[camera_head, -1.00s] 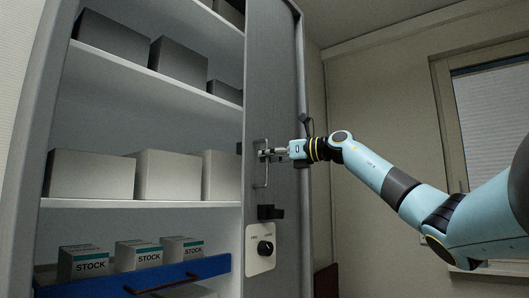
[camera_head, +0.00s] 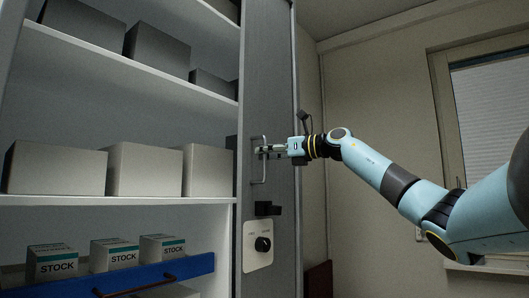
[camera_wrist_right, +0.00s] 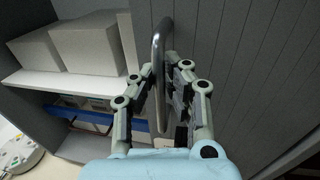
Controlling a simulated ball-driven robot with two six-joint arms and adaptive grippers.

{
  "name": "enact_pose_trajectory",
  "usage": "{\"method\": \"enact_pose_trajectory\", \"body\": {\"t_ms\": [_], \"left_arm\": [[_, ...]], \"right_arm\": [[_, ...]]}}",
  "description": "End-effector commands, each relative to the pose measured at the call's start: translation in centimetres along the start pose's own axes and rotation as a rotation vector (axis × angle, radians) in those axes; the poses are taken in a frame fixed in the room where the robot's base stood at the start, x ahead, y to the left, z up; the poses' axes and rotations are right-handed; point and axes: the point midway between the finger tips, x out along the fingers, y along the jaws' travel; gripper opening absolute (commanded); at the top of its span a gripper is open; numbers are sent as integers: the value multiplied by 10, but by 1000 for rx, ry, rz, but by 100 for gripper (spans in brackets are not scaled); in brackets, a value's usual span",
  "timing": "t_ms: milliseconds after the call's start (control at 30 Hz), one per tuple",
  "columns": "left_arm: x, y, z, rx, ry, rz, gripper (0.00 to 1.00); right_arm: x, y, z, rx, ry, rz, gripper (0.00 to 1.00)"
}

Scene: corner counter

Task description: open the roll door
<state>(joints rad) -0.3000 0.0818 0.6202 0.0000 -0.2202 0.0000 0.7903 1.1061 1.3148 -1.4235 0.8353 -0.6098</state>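The roll door (camera_head: 270,100) is a grey slatted panel at the right side of a tall cabinet, drawn back to the right with shelves bare to its left. Its upright metal bar handle (camera_head: 263,180) stands off the panel. My right gripper (camera_head: 262,150) reaches in from the right at the upper half of the handle. In the right wrist view the handle (camera_wrist_right: 161,45) runs between the two fingers (camera_wrist_right: 160,68), which are closed around it. Slats of the door (camera_wrist_right: 240,60) fill the right of that view. My left gripper is in neither view.
A black catch (camera_head: 267,208) and a cream panel with a black knob (camera_head: 258,246) sit below the handle. Shelves hold grey boxes (camera_head: 145,170), white STOCK cartons (camera_head: 114,254) and a blue-fronted tray (camera_head: 150,278). A window (camera_head: 490,110) is at the right.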

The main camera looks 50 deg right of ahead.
Motion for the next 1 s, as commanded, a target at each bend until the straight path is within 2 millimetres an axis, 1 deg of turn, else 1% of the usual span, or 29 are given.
{"method": "enact_pose_trajectory", "body": {"t_ms": [33,167,400,533,667,900,1000], "left_arm": [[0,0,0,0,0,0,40],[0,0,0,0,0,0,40],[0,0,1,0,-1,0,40],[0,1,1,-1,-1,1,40],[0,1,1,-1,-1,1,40],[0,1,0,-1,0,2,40],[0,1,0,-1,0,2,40]], "right_arm": [[0,0,0,0,-1,0,18],[0,0,1,0,-2,0,34],[0,0,1,0,-3,0,34],[0,0,8,-1,-6,1,34],[0,1,28,0,-10,2,34],[0,0,73,1,-10,1,34],[0,0,86,2,-7,1,34]]}}
